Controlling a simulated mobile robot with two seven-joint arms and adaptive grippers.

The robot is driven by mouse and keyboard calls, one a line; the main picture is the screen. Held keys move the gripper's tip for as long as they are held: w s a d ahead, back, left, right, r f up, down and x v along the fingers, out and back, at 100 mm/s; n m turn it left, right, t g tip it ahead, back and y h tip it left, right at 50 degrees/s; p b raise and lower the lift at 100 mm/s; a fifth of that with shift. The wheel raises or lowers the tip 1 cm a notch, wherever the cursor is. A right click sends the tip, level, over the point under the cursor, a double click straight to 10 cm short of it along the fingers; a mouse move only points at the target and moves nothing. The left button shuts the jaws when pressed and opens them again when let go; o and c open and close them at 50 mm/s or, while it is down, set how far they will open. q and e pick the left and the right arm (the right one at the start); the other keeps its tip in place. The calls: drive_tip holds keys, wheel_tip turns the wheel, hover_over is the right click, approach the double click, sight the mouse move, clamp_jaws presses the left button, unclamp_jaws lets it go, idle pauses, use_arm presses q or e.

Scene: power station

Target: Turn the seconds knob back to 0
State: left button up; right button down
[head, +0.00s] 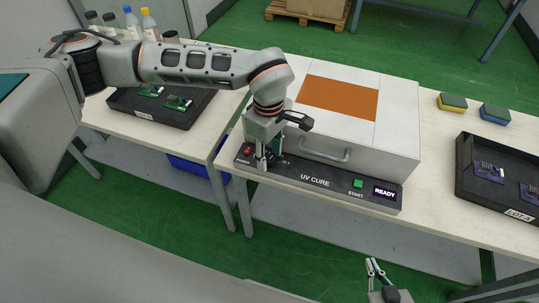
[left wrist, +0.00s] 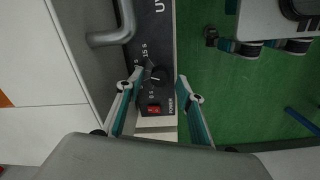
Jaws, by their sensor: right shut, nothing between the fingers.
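The seconds knob (left wrist: 159,74) is a small black dial on the dark UV CURE panel (head: 315,182). In the left wrist view it sits beside the "0 s" and "15 s" labels; I cannot tell where it points. My left gripper (head: 263,166) is over the panel's left end and hides the knob in the head view. In the left wrist view its two fingers (left wrist: 160,78) are apart, with the knob between their tips as seen from there; contact is not clear. My right gripper (head: 373,262) is shut and empty, low in front of the bench.
A red POWER switch (left wrist: 153,109) is close to the knob. The white UV box with its handle (head: 326,156) rises behind the panel. A green START button (head: 358,183) and READY display (head: 385,192) are at the right.

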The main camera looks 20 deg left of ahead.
use_arm(q)
drive_tip(key=shift+f, duration=0.55)
clamp_jaws()
